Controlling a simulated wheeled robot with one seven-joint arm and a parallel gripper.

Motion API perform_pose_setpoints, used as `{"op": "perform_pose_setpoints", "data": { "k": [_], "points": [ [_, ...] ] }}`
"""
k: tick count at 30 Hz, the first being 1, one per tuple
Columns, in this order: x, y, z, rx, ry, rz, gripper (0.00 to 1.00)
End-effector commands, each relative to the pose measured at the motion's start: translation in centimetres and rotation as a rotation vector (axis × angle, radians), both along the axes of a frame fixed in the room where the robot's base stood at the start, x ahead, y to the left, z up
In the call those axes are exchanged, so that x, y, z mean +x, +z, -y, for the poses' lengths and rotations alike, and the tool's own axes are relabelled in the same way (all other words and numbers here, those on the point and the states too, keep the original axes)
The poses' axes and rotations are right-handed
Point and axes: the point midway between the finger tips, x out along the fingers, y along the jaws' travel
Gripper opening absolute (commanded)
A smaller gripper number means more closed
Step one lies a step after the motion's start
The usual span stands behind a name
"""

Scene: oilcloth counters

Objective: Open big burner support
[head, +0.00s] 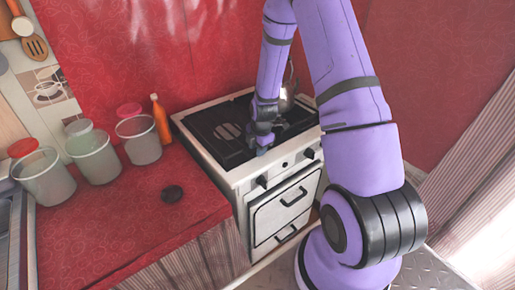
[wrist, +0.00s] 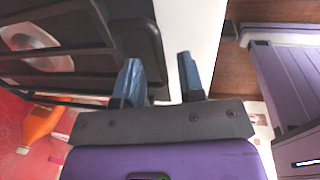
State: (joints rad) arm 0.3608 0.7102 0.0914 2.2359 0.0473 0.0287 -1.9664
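The big burner support is the black grate (head: 208,122) lying low over the left part of the white stove's top, with a round burner under it. In the wrist view, the support (wrist: 138,30) fills the upper left, with a burner plate showing between its bars. My gripper (head: 264,149) is at the front edge of the stove top. In the wrist view, my gripper (wrist: 158,62) is open, with its blue-grey fingers apart. The left finger overlaps the support's dark edge, and white stove top shows between the fingers. I cannot tell whether they touch.
A silvery kettle (head: 285,98) stands at the back right of the stove, partly behind my arm. Stove knobs (head: 262,182) line the front.

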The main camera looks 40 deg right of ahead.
Motion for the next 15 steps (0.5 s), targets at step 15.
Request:
{"op": "perform_pose_setpoints", "data": {
  "k": [15],
  "points": [
    [0.0,-0.2,0.0,0.0,0.0,-0.001,0.0]
  ]
}}
